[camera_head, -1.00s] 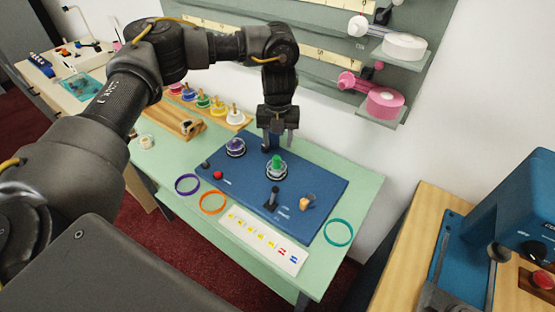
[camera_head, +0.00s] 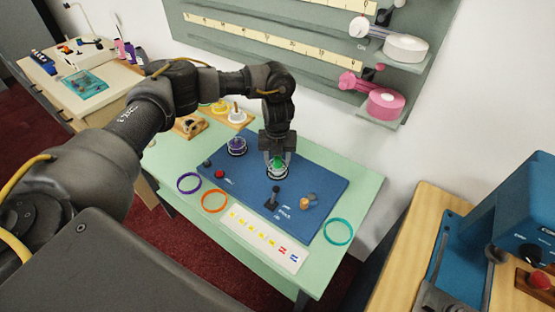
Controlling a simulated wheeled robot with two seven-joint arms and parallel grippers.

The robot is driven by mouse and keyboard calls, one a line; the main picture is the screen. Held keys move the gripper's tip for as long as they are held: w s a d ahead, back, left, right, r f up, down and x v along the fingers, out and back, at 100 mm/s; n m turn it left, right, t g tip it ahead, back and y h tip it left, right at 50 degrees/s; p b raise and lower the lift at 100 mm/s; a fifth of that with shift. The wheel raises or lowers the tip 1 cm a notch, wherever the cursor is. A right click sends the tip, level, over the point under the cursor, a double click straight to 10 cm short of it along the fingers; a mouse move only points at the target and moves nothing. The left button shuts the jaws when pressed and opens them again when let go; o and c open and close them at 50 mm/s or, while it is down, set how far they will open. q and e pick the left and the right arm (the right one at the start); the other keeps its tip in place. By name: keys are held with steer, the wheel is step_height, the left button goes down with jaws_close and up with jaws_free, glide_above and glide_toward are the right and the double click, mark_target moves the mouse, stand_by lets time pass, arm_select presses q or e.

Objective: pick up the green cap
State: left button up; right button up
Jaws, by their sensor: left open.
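The green cap (camera_head: 277,163) stands in a round clear-and-white holder (camera_head: 277,173) on the blue board (camera_head: 320,190). My left gripper (camera_head: 277,160) points down directly over the green cap, its open fingers coming down around or beside it. The gripper body hides the cap's upper part, and I cannot tell whether the fingers touch it. My right gripper is not in view.
A purple-topped piece (camera_head: 236,145) stands on the board to the left. A black lever (camera_head: 273,197) and an orange-tan piece (camera_head: 307,200) stand in front. Purple, orange and teal rings (camera_head: 337,232) lie around the board on the green table.

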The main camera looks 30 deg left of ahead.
arm_select(q)
steer(key=c, duration=1)
steer(key=shift+r, duration=0.1)
steer(key=shift+w+r+b, duration=0.1)
steer(key=shift+r+b, duration=0.45)
steer(key=s+d+r+b, duration=0.2)
steer(key=s+r, duration=0.9)
steer(key=s, duration=0.3)
steer(key=shift+d+r, duration=0.15)
steer(key=shift+r, duration=0.25)
